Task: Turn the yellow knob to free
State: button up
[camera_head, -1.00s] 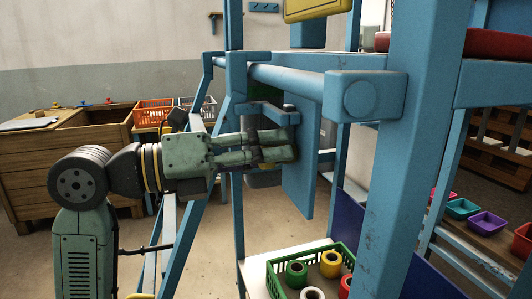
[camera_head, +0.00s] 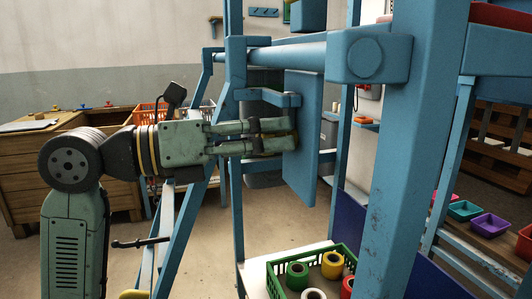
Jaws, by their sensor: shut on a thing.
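My gripper (camera_head: 284,135) reaches in from the left at mid-height, its two fingers level and pointing right. The fingers are shut at the left face of a hanging blue panel (camera_head: 312,150). A blue bracket (camera_head: 262,96) passes just above the upper finger. I cannot make out the yellow knob; whatever is between the fingertips is hidden by them, and no marking for free can be read.
A blue crossbar (camera_head: 300,54) runs above my gripper to a thick upright post (camera_head: 412,150) on the right. Below stands a green basket (camera_head: 262,274) with several coloured rolls. A wooden cabinet (camera_head: 30,175) is at the left.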

jog(key=m+b, duration=0.1)
jog(key=m, duration=0.1)
jog(key=m+b, duration=0.1)
jog(key=shift+f+m+b, duration=0.2)
jog(key=shift+m+b, duration=0.15)
jog(key=shift+m, duration=0.05)
jog(key=m+b, duration=0.2)
jog(key=m, duration=0.1)
jog(key=shift+m, duration=0.3)
jog(key=m+b, duration=0.1)
jog(key=m, duration=0.2)
jog(key=shift+r+m, duration=0.1)
jog(key=shift+m, duration=0.2)
jog(key=shift+m+b, duration=0.6)
jog(key=shift+m, duration=1)
jog(key=shift+r, duration=0.1)
jog(key=o, duration=1.2)
